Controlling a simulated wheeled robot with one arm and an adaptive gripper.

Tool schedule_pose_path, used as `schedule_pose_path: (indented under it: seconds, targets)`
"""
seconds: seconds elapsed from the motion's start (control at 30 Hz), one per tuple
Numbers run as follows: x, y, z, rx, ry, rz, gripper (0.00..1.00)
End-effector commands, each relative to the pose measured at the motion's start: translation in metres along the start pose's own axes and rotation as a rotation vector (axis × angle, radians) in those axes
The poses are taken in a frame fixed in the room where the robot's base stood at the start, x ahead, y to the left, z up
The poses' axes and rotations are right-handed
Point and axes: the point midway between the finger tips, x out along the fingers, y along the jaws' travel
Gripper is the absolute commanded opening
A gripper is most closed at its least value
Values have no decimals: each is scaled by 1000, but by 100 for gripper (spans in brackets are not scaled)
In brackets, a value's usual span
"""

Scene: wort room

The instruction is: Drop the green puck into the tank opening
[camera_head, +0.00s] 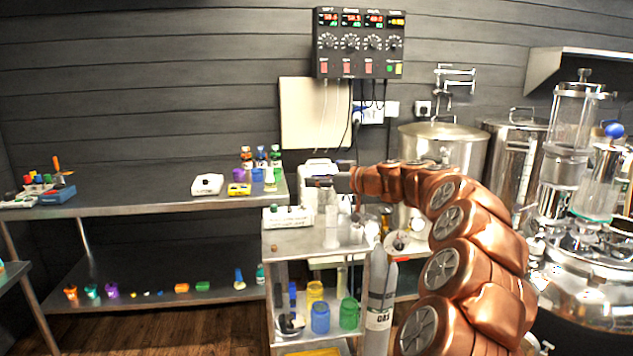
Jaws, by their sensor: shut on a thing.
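I cannot pick out a puck for certain. A small flat green piece (203,286) lies on the lower shelf at left, well away from my gripper. Several steel tanks stand at right: a wide one (445,145) at the back wall, a taller one (517,155) beside it, and a large shiny vessel (585,300) in front. I cannot tell which holds the tank opening.
The steel trolley (285,240) carries a white rack and clear vessels, with coloured jars below. A grey gas cylinder (379,300) stands beside it. A steel bench (130,204) at left holds small items, with bare room in its middle. A control box (360,43) hangs above.

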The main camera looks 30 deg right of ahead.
Motion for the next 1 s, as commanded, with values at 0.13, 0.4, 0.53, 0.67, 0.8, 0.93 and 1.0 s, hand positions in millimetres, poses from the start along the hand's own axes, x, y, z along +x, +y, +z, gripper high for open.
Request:
schedule_pose_path:
  seconds: [0.13,0.4,0.53,0.67,0.8,0.93,1.0]
  targets:
    - [11,-14,3,5,2,4,11]
    - [29,-34,10,9,1,31,11]
    - [39,-46,15,13,1,52,11]
    - [55,-67,22,21,3,76,11]
    - [76,-92,32,29,4,114,11]
    - [93,-110,40,35,3,149,11]
    - [100,-117,45,37,2,167,11]
